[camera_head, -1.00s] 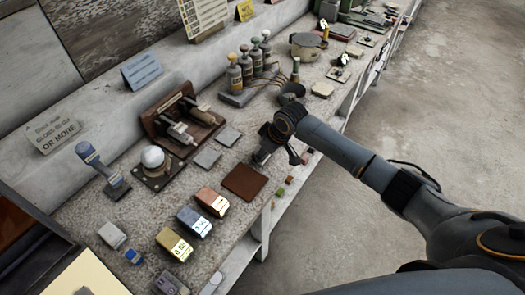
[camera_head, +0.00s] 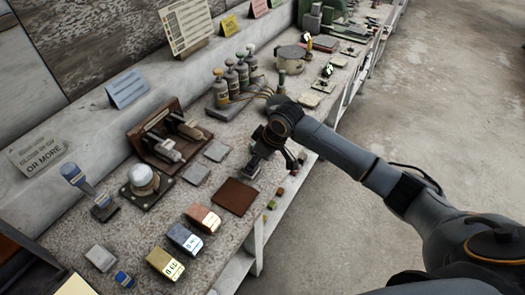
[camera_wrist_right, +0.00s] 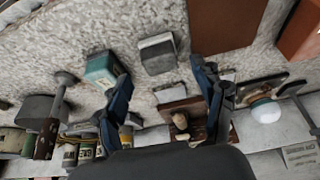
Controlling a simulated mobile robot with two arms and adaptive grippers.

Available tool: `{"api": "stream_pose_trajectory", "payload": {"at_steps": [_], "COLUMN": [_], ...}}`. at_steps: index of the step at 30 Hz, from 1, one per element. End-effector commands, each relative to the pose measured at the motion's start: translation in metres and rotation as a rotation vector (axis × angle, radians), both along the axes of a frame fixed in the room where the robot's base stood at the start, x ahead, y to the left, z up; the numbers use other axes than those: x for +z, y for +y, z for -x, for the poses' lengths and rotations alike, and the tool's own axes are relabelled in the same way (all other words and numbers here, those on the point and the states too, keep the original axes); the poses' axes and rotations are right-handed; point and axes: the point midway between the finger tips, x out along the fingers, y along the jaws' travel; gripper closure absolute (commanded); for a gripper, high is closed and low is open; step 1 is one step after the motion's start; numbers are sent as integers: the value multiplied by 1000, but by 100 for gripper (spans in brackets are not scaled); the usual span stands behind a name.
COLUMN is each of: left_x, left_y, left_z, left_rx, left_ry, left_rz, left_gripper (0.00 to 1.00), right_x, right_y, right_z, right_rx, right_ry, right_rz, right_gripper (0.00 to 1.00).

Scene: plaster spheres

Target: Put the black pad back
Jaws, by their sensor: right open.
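I cannot pick out a clearly black pad. A small grey, dark-sided block (camera_wrist_right: 157,52) lies on the bench in the right wrist view, ahead of my right gripper (camera_wrist_right: 163,92). It may be the pad, but its colour reads grey. The right gripper's two fingers are spread wide with nothing between them. In the head view this gripper (camera_head: 254,165) is low over the bench, just behind a flat brown square (camera_head: 235,196), and hides what is under it. The brown square also shows in the wrist view (camera_wrist_right: 225,25). My left gripper is out of view.
Several bottles (camera_head: 230,82) stand behind the gripper. Several weight blocks (camera_head: 185,239) and small cubes (camera_head: 281,191) are near the front edge. Open floor is at the right.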

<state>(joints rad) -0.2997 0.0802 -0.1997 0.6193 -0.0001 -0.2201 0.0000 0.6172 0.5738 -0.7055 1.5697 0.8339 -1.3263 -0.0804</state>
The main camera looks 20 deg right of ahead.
Motion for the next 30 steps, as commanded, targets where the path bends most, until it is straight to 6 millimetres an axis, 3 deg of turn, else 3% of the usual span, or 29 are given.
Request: {"api": "stream_pose_trajectory", "payload": {"at_steps": [6,12,30], "left_x": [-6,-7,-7], "left_y": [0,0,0], "left_z": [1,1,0], "left_rx": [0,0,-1], "left_ry": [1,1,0], "left_rz": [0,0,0], "left_gripper": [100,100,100], "right_x": [42,61,63], "right_y": [-11,-16,-15], "right_z": [13,20,23], "right_rx": [1,1,3], "right_ry": [-5,-1,1], "right_rz": [3,1,0], "right_gripper": [31,31,31]}}
